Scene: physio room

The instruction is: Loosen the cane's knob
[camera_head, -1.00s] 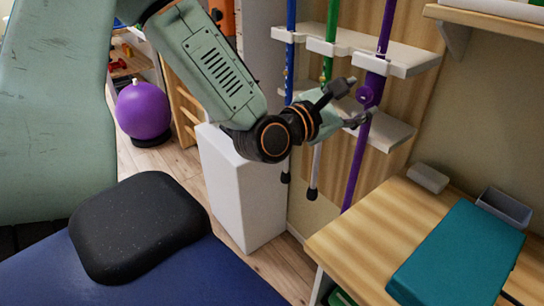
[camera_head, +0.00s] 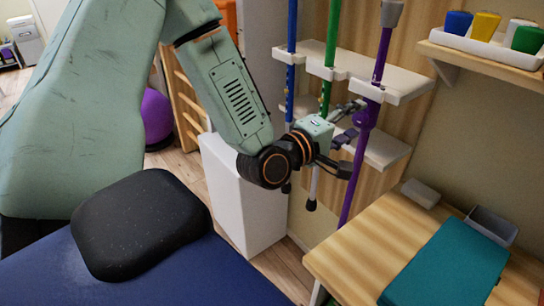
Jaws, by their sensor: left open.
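The purple cane (camera_head: 383,50) stands slightly tilted in a white rack (camera_head: 408,86) on the wall, with a grey top. Its purple knob (camera_head: 366,117) sticks out from the shaft just below the upper rack shelf. My left gripper (camera_head: 350,138) is open and empty, its dark fingers spread just left of the cane and near the knob. Whether a finger touches the cane cannot be told. My right gripper is not in view.
A blue cane (camera_head: 291,40) and a green cane (camera_head: 331,40) hang left of the purple one. A wooden table (camera_head: 375,239) with a teal mat (camera_head: 450,265) stands at lower right. A white box (camera_head: 240,190) stands below my left arm. A shelf (camera_head: 485,52) juts out at upper right.

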